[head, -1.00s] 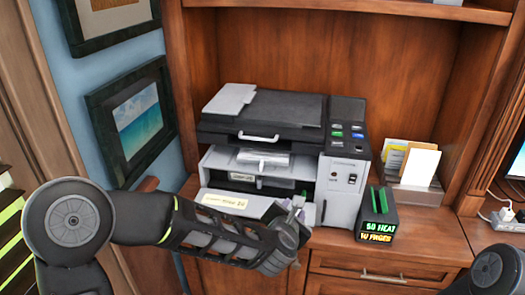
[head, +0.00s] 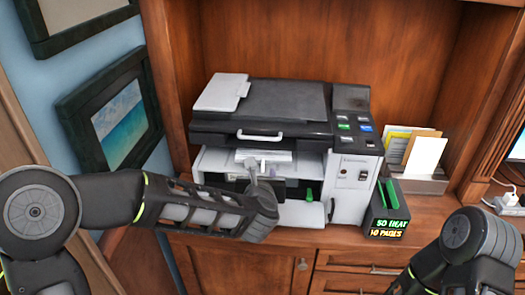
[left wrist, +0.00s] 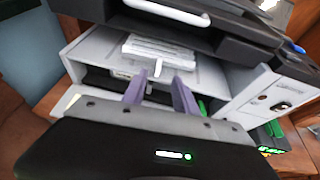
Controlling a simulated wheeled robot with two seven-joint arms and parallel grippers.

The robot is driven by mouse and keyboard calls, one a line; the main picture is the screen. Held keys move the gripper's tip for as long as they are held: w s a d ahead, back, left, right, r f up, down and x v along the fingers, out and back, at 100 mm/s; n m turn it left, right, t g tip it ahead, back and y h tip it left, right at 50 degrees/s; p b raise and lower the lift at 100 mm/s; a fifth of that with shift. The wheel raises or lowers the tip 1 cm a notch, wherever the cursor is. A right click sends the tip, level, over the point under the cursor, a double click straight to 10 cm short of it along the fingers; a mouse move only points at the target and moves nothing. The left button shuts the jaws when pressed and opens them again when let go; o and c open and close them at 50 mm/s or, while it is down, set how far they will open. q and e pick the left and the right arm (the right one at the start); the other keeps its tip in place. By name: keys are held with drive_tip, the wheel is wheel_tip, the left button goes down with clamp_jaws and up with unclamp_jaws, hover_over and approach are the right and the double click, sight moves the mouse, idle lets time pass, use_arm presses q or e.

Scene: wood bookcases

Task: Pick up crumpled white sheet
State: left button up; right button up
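A white sheet-like bundle (head: 265,155) lies in the upper opening of the printer (head: 265,110). In the left wrist view the bundle (left wrist: 165,48) looks layered and uneven, with a small white tab hanging at its front; I cannot tell for sure that it is the crumpled sheet. My left gripper (head: 262,172) is in front of the printer's opening, just below the bundle. Its two purple-grey fingers (left wrist: 159,92) are apart, with nothing seen between them. My right arm enters at the lower right, and its gripper is out of view.
A green tab (head: 309,195) stands at the printer's lower tray. A black box with glowing lettering (head: 388,212) stands right of the printer, and a paper holder (head: 420,180) stands behind it. Framed pictures (head: 118,118) hang on the left. The printer's lid overhangs the opening.

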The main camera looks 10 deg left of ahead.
sight(263, 166)
use_arm(q)
drive_tip(key=shift+x, duration=1.2)
drive_tip(key=shift+w+a+f+p, duration=0.1)
drive_tip(key=shift+w+f+p, duration=0.05)
drive_tip(key=shift+w+p, duration=0.35)
drive_tip(key=p+x, duration=0.1)
drive_tip(key=x, duration=0.2)
drive_tip(key=shift+w+f+p, duration=0.1)
drive_tip(key=shift+w+p, duration=0.05)
drive_tip(key=shift+p, duration=0.15)
drive_tip(key=shift+w+f, duration=0.25)
drive_tip(key=shift+w, duration=0.1)
drive_tip(key=shift+c, duration=0.5)
clamp_jaws()
